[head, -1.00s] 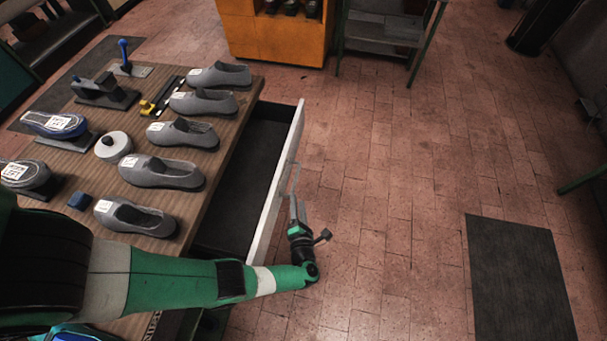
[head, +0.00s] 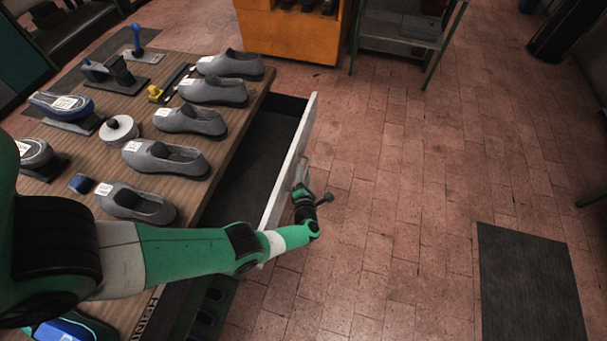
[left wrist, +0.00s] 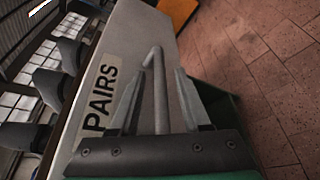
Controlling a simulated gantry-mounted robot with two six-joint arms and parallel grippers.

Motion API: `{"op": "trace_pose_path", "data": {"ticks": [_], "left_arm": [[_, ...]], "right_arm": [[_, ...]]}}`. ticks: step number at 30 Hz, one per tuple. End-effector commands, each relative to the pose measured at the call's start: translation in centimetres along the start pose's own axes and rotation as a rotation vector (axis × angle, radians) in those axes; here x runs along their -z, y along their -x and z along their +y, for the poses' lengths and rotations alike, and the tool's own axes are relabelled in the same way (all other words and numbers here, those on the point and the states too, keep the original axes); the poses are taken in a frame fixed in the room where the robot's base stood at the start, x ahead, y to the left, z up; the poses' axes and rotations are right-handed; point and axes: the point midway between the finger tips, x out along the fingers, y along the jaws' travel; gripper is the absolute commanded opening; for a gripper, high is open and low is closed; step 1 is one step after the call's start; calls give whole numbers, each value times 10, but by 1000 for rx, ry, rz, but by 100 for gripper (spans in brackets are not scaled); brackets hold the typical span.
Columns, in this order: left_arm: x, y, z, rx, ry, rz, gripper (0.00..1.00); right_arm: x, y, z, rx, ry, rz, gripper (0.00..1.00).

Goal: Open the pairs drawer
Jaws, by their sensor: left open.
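The pairs drawer stands pulled out from the right side of the workbench. Its pale front (head: 296,155) and dark, empty-looking inside (head: 252,152) show in the head view. In the left wrist view the front carries a "PAIRS" label (left wrist: 100,97) and a grey bar handle (left wrist: 156,88). My left gripper (head: 303,187) is at the outer face of the drawer front. In the left wrist view its two fingers (left wrist: 158,92) are apart, with the handle between them. I cannot tell whether either finger touches the handle. My right gripper is not in view.
The bench top (head: 228,120) holds a row of grey shoes (head: 190,120), a white round container (head: 118,130) and a small blue block (head: 82,184). An orange cabinet (head: 290,38) stands behind. The tiled floor right of the drawer is clear, with a dark mat (head: 530,280).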

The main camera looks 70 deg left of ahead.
Motion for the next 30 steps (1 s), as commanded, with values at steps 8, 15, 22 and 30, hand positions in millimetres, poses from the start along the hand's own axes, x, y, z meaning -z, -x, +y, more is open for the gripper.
{"op": "trace_pose_path", "data": {"ticks": [8, 15, 22, 30], "left_arm": [[0, 1, 0, 0, 0, 0, 17], [0, 1, 0, -1, 0, 0, 0], [0, 1, 0, -1, -1, 0, 0], [0, 1, 0, -1, -1, 0, 0]], "right_arm": [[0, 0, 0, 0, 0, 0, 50], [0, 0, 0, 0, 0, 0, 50], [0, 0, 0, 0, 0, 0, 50], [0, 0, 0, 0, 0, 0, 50]]}}
